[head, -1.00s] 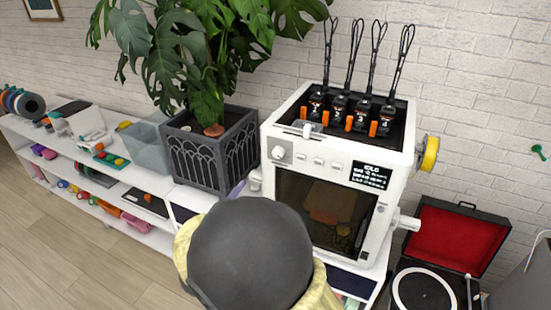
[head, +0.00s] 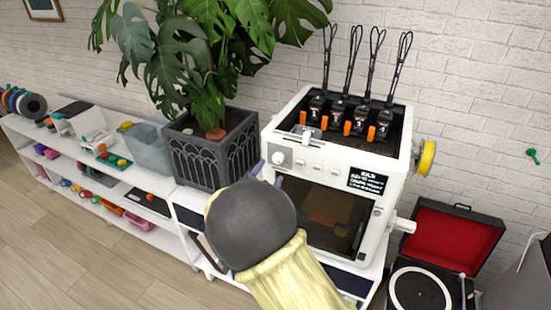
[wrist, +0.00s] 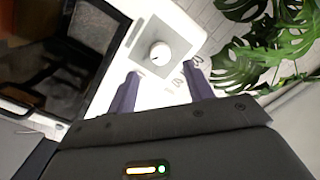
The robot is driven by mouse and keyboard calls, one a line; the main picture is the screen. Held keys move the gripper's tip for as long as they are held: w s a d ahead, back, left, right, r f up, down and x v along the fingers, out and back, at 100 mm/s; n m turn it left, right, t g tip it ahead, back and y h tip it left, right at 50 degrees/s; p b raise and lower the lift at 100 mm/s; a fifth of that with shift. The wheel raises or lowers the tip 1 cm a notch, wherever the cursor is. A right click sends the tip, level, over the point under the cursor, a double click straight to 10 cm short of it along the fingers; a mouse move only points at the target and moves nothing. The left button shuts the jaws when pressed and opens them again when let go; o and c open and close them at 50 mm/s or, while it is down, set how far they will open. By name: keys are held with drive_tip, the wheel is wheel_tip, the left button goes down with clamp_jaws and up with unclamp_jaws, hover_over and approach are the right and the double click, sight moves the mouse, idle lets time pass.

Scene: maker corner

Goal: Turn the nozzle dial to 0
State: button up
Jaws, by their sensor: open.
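The nozzle dial (head: 280,158) is a round white knob at the upper left of the white 3D printer's (head: 347,160) front. In the wrist view the dial (wrist: 160,53) sits on a grey square plate. A small dark mark shows on its face, but I cannot read any numbers. My gripper (wrist: 161,70) is open and empty. Its two purple fingers point toward the dial, one to each side in the picture, and I cannot tell how far apart they are in depth. In the head view my dark wrist link hides most of the gripper.
A plant in a dark grey pot (head: 210,150) stands close on the printer's left. Several black tool heads with cable loops sit on the printer's top. A yellow spool (head: 427,157) is on its right side. A record player (head: 420,290) stands at the lower right.

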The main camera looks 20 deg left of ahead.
sight(277, 160)
drive_tip(key=w+p, duration=0.1)
drive_tip(key=w, duration=0.4)
drive_tip(key=shift+w+p, duration=0.4)
drive_tip(key=c, duration=1)
